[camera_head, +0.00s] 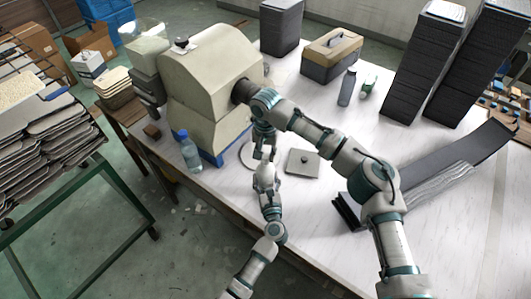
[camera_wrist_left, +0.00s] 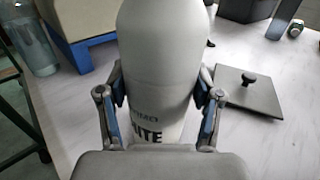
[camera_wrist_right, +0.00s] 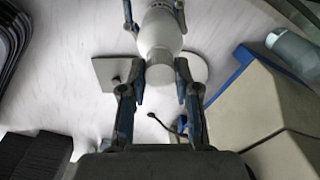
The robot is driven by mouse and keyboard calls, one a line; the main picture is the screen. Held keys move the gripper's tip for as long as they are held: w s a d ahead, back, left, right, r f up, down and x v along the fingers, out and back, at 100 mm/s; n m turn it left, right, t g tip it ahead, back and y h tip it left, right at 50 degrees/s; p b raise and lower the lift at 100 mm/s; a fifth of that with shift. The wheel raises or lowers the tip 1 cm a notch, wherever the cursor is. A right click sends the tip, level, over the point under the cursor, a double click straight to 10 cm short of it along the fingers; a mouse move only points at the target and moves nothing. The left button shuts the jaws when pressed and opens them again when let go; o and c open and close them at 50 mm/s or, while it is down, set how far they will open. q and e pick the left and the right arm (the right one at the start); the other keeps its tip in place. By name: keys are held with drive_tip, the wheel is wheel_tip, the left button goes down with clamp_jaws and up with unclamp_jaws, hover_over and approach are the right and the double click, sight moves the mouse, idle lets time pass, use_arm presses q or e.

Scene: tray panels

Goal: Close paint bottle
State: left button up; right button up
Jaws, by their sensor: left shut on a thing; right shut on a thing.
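The white paint bottle (camera_wrist_left: 160,60) with dark lettering fills the middle of the left wrist view. My left gripper (camera_wrist_left: 162,100) is shut around its body; its top is out of that view. In the right wrist view, the bottle (camera_wrist_right: 160,28) narrows toward a pale grey cap (camera_wrist_right: 160,72) at its end. My right gripper (camera_wrist_right: 165,88) has its fingertips on either side of this cap and is shut on it. The cap appears in line with the bottle; whether it is seated is unclear. In the head view, my right gripper (camera_head: 264,138) is just above my left gripper (camera_head: 266,176), and the bottle is mostly hidden.
A grey square plate with a knob (camera_head: 303,163) lies right of the grippers. A pale round disc (camera_wrist_right: 199,68) lies beneath them. A beige machine (camera_head: 205,85) and a clear bottle (camera_head: 190,152) stand to the left. A dark ribbed panel (camera_head: 440,185) lies right; the table centre-right is clear.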

drive_tip(key=shift+f, duration=0.6)
drive_tip(key=m, duration=0.5)
drive_tip(key=shift+a+m, duration=0.1)
drive_tip(key=shift+m, duration=0.3)
drive_tip(key=m, duration=0.5)
drive_tip(key=shift+m, duration=0.4)
drive_tip(key=m, duration=0.5)
drive_tip(key=shift+m, duration=0.4)
drive_tip(key=m, duration=0.5)
drive_tip(key=shift+w, duration=0.15)
drive_tip(key=o, duration=0.7)
